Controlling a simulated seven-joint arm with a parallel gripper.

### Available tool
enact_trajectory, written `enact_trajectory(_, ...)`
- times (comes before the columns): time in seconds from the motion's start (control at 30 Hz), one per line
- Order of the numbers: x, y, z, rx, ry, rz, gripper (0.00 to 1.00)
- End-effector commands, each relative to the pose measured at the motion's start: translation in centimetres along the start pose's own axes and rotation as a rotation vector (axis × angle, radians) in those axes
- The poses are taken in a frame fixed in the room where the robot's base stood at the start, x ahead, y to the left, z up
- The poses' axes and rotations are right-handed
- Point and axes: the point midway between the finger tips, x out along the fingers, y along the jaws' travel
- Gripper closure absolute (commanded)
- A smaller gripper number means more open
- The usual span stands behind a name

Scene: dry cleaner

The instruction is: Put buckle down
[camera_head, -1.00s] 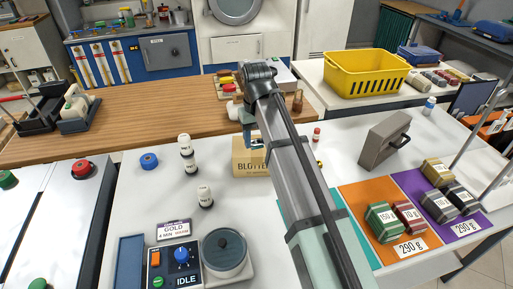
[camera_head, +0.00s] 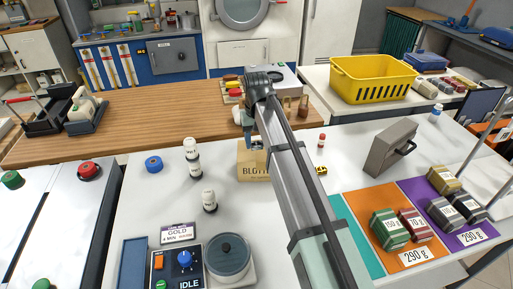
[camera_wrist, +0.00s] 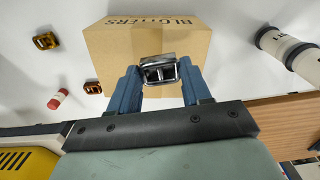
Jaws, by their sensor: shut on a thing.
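My gripper (camera_wrist: 160,85) has blue fingers shut on a silver buckle (camera_wrist: 158,72), a square metal frame. In the wrist view the buckle overlaps the cardboard blotters box (camera_wrist: 115,60); I cannot tell whether they touch. In the head view my gripper (camera_head: 255,145) is over the box (camera_head: 250,172), and my arm hides part of the box. The held buckle is not clear there. Two other buckles, one gold (camera_wrist: 45,40) and one brown (camera_wrist: 93,87), lie on the white table beside the box.
White table between the bottles and box is clear.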

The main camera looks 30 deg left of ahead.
Motion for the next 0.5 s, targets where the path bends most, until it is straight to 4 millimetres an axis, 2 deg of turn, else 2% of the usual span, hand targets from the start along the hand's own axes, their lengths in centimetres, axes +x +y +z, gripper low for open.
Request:
enact_trajectory(0.27, 3.2, 0.0, 0.1, 0.000, -0.001, 0.001, 0.82)
enact_trajectory(0.5, 3.3, 0.0, 0.0, 0.000, 0.000, 0.001, 0.82)
